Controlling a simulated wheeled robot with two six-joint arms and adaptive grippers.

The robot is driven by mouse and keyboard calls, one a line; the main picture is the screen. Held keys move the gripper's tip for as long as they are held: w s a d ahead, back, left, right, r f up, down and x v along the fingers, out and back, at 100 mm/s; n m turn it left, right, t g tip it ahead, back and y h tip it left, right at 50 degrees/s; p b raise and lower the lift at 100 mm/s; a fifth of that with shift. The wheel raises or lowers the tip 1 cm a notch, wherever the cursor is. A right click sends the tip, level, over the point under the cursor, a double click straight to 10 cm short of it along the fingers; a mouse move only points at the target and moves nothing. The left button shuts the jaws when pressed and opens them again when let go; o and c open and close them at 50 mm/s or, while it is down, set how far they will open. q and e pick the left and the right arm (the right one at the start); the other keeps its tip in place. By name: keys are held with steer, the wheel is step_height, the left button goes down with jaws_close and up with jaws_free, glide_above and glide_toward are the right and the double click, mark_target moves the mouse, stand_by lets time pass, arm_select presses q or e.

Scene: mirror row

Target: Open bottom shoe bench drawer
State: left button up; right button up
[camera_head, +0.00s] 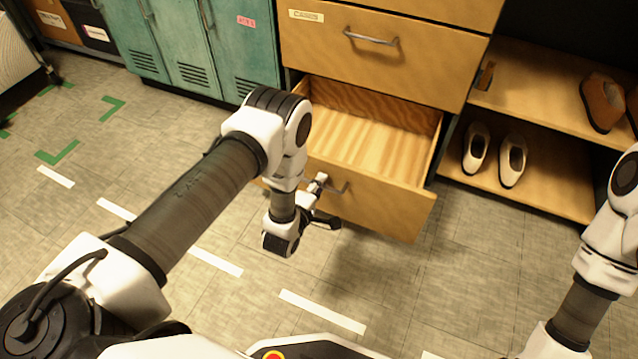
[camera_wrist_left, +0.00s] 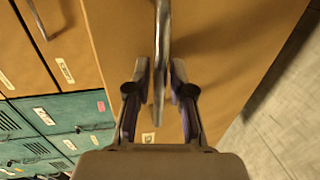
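The bottom drawer (camera_head: 390,205) of the wooden shoe bench is pulled well out, and its bare wooden inside shows empty. Its metal handle (camera_head: 341,188) is on the front face, partly hidden by my left gripper (camera_head: 328,203). In the left wrist view the handle (camera_wrist_left: 161,60) runs between the two fingers of my left gripper (camera_wrist_left: 160,76). The fingers stand apart on either side of the bar, with narrow gaps beside it. My right arm shows at the right edge, but its gripper is out of view.
A closed drawer (camera_head: 425,65) with a handle is above the open one. Shelves with light shoes (camera_head: 513,160) and a brown shoe (camera_head: 602,103) stand to the right. Teal lockers (camera_head: 190,45) stand to the left. The tiled floor in front is clear.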

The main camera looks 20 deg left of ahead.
stand_by(0.3)
arm_select(q)
steer(key=v, duration=1.2)
